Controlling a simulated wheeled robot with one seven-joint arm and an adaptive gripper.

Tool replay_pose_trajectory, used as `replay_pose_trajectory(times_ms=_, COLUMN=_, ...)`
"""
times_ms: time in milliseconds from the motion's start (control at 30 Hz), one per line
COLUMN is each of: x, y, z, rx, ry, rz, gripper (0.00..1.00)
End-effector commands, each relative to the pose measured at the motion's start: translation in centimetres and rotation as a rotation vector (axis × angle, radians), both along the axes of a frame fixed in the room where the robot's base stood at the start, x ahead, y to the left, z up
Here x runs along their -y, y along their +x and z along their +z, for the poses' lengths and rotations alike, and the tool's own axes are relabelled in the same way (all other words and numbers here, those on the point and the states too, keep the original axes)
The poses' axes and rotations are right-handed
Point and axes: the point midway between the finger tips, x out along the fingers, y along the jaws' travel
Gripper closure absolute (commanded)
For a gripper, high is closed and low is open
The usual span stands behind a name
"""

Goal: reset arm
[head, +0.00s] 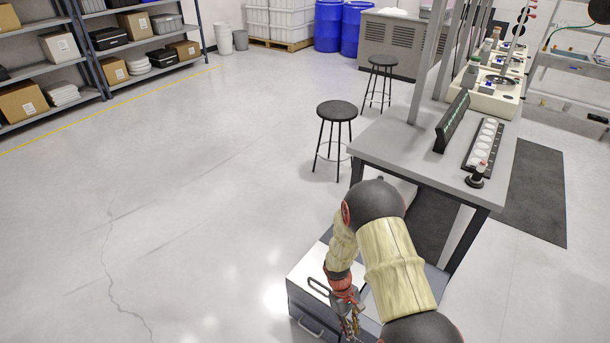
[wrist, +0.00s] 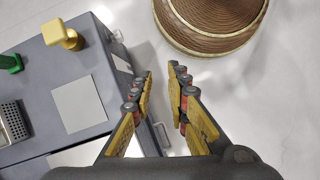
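My arm reaches down through the lower middle of the head view, bent at a dark elbow joint. My gripper (head: 348,312) hangs low beside a grey box-like unit (head: 307,293) with handles. In the wrist view my gripper (wrist: 163,82) has its two yellow-padded fingers apart, with only pale floor showing between the tips. It is open and holds nothing.
In the wrist view, a grey top bears a yellow block (wrist: 62,36), a green piece (wrist: 10,63) and a pale square (wrist: 79,105). A brown ribbed round thing (wrist: 212,24) is near. A workbench (head: 396,143) and black stools (head: 337,111) stand beyond; left floor is clear.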

Motion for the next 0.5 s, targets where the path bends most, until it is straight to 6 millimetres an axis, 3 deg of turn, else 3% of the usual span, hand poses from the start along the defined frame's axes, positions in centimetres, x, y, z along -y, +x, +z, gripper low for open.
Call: replay_pose_trajectory(times_ms=500, x=0.3, y=-2.7, z=21.0, rx=0.159, ry=0.008, rz=-0.292, gripper=0.83)
